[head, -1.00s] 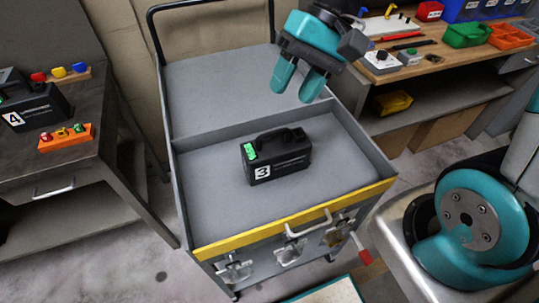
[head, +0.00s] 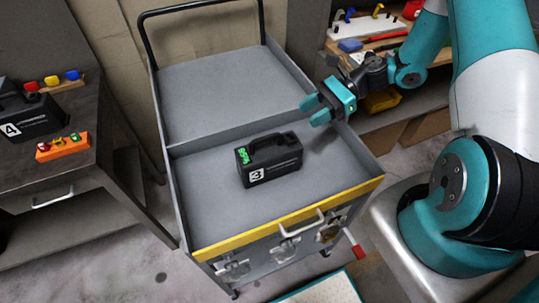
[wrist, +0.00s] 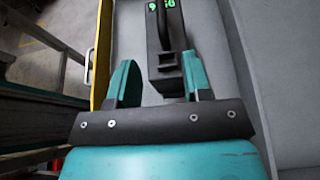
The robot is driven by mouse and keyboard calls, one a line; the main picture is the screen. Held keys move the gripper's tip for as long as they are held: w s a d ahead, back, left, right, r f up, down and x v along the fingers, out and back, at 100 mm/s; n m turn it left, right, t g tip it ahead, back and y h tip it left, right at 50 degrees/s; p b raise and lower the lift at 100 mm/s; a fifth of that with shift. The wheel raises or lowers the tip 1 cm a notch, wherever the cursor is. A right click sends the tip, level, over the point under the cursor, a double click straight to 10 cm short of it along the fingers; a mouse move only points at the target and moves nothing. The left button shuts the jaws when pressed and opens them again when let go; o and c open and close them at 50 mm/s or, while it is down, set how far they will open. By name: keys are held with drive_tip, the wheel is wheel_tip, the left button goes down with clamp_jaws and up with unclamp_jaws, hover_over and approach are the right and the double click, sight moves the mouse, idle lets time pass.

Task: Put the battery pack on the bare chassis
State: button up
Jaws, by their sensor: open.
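A black battery pack (head: 270,163) with a top handle, a white label "3" and a green display stands upright in the front tray of the grey cart. My gripper (head: 312,110) is open and empty, up and to the right of this pack in the head view, apart from it. In the wrist view the pack (wrist: 153,45) lies ahead of my open fingers, behind the right finger, which covers part of it. A second black pack (head: 35,118), labelled "4", is on the dark bench at the left, partly cut off. I do not see a bare chassis.
The grey cart (head: 205,225) has raised walls, a low divider, a yellow front edge and a back handle. Its rear tray is empty. An orange holder (head: 62,147) sits on the left bench. A wooden workbench (head: 378,42) with tools stands behind at the right.

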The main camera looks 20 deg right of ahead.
sight(274, 134)
drive_tip(key=p+x, duration=0.1)
drive_tip(key=x, duration=0.4)
drive_tip(key=shift+a, duration=0.15)
drive_tip(key=shift+p+x, duration=1.4)
drive_tip(key=shift+x, duration=1.25)
drive_tip(key=shift+w+f, duration=0.1)
drive_tip(key=shift+w, duration=0.05)
clamp_jaws()
